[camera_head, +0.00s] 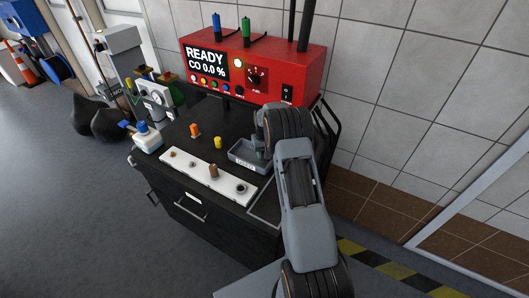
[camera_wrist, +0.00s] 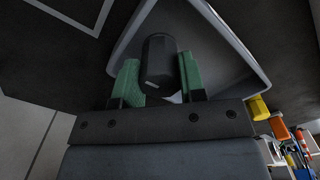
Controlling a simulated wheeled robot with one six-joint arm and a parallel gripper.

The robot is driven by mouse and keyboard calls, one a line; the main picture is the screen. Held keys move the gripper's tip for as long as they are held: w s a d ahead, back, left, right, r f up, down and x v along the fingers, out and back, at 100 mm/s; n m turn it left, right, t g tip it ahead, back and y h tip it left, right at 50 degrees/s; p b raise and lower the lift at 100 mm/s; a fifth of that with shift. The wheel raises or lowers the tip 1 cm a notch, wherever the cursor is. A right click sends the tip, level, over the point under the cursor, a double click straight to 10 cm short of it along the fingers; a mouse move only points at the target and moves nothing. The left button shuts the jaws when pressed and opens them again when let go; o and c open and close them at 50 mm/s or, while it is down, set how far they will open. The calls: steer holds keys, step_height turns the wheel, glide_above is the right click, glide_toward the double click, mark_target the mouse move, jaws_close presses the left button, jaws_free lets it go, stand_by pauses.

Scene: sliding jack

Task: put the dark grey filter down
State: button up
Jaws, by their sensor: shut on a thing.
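The dark grey filter (camera_wrist: 158,62) is a short dark cylinder between the green finger pads of my gripper (camera_wrist: 160,75) in the wrist view. My gripper is shut on it. Behind the filter in that view is the inside of a grey tray (camera_wrist: 222,38); I cannot tell whether the filter touches it. In the head view the grey tray (camera_head: 240,159), with a label on its front, lies on the dark bench top, and my arm hides the filter and most of the gripper.
A red machine (camera_head: 270,72) reading READY stands at the back.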

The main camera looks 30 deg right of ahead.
steer(key=shift+f, duration=0.3)
steer(key=shift+f, duration=0.1)
steer(key=shift+f, duration=0.15)
steer(key=o, duration=1.1)
steer(key=shift+d, duration=0.1)
